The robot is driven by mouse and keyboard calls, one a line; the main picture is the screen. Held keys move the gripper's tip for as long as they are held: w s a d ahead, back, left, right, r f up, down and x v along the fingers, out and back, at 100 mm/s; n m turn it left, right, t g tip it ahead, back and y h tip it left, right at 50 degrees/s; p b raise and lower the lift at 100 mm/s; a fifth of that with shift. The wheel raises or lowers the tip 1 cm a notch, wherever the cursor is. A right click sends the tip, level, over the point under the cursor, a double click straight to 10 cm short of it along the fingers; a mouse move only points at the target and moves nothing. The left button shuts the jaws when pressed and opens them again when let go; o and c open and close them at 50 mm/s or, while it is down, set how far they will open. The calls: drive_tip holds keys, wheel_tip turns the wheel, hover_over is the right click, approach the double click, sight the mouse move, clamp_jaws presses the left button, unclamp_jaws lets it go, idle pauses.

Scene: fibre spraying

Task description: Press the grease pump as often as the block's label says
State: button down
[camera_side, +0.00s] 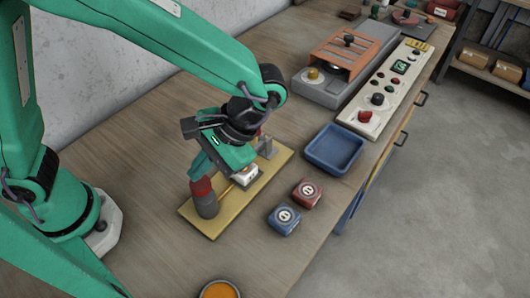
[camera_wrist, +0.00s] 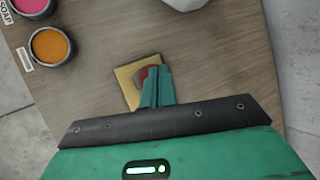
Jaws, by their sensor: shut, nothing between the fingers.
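A grease pump with a red top and grey body (camera_side: 206,203) stands upright at the near end of a yellow board (camera_side: 228,221). My gripper (camera_side: 197,174) is shut and empty, with its green fingertips just over the pump's red top; I cannot tell whether they touch. In the wrist view the shut fingers (camera_wrist: 157,70) partly cover the red top (camera_wrist: 142,74), above the yellow board (camera_wrist: 124,76). A white block (camera_side: 246,174) sits on the board, partly hidden by my gripper. A red block (camera_side: 307,193) and a blue block (camera_side: 284,219) carry round white labels, too small to read surely.
A blue tray (camera_side: 334,148) stands right of the board. A control panel (camera_side: 385,98) and a grey machine with an orange grille (camera_side: 345,50) stand farther back. A pot of orange stuff (camera_side: 220,290) is at the near edge. Bare table lies left of the board.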

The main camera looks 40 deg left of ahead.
sight(198, 182)
drive_tip(key=shift+a+f, duration=0.1)
drive_tip(key=shift+f, duration=1.4)
idle(2.0)
drive_tip(key=shift+r, duration=1.55)
drive_tip(key=shift+r, duration=0.1)
drive_tip(key=shift+r, duration=2.45)
idle(0.4)
